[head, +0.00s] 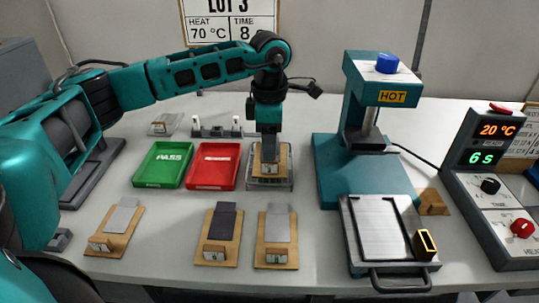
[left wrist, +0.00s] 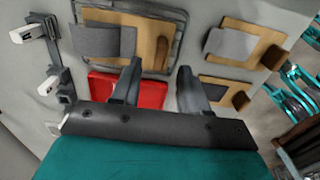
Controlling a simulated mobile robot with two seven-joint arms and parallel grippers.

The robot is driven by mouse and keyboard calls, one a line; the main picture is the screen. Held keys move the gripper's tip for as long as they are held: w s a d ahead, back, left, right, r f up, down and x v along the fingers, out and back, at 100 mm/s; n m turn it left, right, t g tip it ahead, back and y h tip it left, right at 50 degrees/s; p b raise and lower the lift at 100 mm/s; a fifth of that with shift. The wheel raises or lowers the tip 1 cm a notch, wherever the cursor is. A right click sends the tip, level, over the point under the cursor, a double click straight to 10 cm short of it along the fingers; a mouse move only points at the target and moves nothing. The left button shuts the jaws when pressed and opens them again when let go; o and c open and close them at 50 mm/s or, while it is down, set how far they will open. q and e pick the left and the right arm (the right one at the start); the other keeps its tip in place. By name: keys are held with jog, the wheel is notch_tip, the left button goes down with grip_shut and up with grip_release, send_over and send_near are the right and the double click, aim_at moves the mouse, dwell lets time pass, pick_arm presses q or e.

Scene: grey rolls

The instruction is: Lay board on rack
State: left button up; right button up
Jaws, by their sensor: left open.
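A wooden board (head: 284,160) with a grey sheet and an upright wooden block lies on the wire rack (head: 284,186), behind the row of boards. In the left wrist view the same board (left wrist: 150,22) lies within the rack's wire frame (left wrist: 180,12). My left gripper (head: 269,150) points down over this board. In the left wrist view its fingers (left wrist: 160,72) are apart, with the board's block roughly between and beyond their tips; contact cannot be told. My right gripper is not in view.
Three more boards lie in front: left (head: 122,222), middle (head: 220,235), right (head: 276,238). A green PASS tray (head: 163,165) and a red tray (head: 213,165) stand left of the rack. A teal HOT press (head: 365,180) stands right, with a control box (head: 490,180) beyond.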

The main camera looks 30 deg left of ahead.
pick_arm(q)
notch_tip(320, 180, up, 7)
jog(key=shift+f, duration=0.15)
dwell(0.6)
